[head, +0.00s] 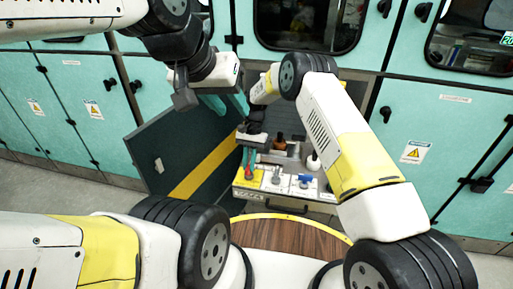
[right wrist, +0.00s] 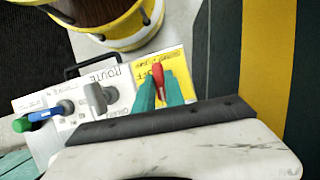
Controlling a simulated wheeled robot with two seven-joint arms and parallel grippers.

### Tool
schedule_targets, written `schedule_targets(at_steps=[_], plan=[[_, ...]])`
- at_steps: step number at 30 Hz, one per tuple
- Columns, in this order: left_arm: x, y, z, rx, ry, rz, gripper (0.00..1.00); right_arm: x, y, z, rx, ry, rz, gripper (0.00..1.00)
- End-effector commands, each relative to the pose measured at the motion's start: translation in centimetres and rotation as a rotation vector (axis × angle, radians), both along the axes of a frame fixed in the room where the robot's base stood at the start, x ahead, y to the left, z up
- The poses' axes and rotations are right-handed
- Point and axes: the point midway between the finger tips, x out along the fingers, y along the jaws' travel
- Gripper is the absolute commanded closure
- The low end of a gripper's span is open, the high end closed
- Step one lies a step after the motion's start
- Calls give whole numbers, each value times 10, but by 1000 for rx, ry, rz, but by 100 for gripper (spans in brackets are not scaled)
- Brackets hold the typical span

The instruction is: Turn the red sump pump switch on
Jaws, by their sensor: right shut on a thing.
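The red switch handle (right wrist: 158,80) stands on a yellow plate (right wrist: 175,62) marked with "OFF" lettering. My right gripper (right wrist: 159,92) has its teal fingers on either side of the red handle and is shut on it. In the head view the right gripper (head: 247,160) reaches down to the yellow plate at the left end of the panel, and the red handle (head: 248,169) barely shows between its fingers. My left gripper (head: 226,104) hangs higher, in front of the cabinets, with its teal fingers apart and nothing seen between them.
A grey lever (right wrist: 98,97) and a blue handle (right wrist: 42,115) with a green-tipped part (right wrist: 21,125) sit beside the red switch on the white panel (head: 318,196). A dark open door with a yellow stripe (head: 205,168) stands left. Teal cabinets (head: 75,105) line the back.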

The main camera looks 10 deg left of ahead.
Motion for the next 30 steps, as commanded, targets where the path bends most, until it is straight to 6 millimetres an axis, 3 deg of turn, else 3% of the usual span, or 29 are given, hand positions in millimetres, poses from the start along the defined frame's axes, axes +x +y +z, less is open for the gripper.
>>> schedule_targets(at_steps=[21,22,25,30], plan=[[0,0,0,0,0,0,64,0,0,0,0,-2,79,100],[0,0,0,0,0,0,64,0,0,0,0,-2,79,84],[0,0,0,0,0,0,64,0,0,0,0,-1,79,64],[0,0,0,0,0,0,64,0,0,0,0,-1,78,64]])
